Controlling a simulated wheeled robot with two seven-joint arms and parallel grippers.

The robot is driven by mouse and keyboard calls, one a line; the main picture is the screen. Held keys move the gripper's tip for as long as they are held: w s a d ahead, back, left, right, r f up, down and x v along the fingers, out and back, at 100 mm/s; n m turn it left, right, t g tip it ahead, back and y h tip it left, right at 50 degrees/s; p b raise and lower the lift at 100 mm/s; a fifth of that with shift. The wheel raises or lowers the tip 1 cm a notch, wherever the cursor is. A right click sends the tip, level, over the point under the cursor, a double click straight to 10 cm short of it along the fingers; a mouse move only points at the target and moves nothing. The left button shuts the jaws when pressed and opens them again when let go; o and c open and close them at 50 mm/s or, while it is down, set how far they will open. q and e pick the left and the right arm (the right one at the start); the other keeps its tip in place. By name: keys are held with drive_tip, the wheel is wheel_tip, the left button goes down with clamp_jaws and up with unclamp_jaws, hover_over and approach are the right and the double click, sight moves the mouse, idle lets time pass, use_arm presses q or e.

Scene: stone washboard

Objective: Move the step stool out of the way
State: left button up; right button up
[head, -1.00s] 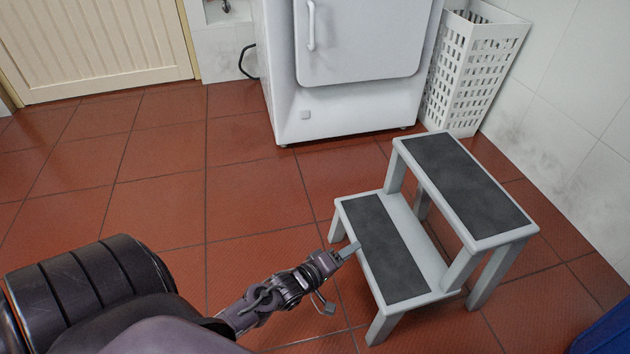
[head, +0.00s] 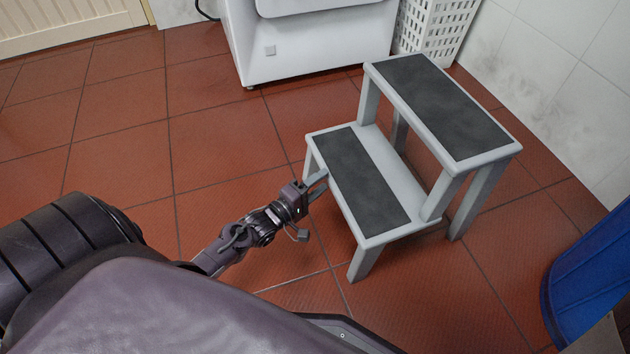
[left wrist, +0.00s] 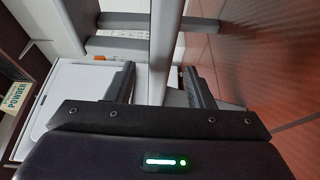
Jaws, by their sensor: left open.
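The step stool (head: 385,170) is pale grey with two steps, each topped by a dark pad. It stands upright on the red tiled floor, right of the middle in the head view. My left gripper (head: 318,184) is at the left edge of its lower step. In the left wrist view the gripper (left wrist: 162,88) is open, with one finger on each side of a pale grey bar of the stool (left wrist: 166,45). I cannot tell whether the fingers touch it. My right gripper is not in view.
A white appliance (head: 310,50) and a white perforated basket (head: 432,30) stand behind the stool by the tiled wall (head: 560,75). A blue bin (head: 592,275) is at the right edge. A cream door (head: 65,22) is at the far left. The floor left of the stool is clear.

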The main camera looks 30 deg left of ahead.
sight(337, 171)
use_arm(q)
drive_tip(key=b+x, duration=0.3)
drive_tip(key=x, duration=0.2)
drive_tip(key=shift+w+f, duration=0.15)
drive_tip(key=shift+f, duration=0.05)
drive_tip(key=shift+w+d+r, duration=0.15)
drive_tip(key=shift+w+d, duration=0.1)
drive_tip(key=shift+w, duration=0.4)
clamp_jaws()
idle(0.8)
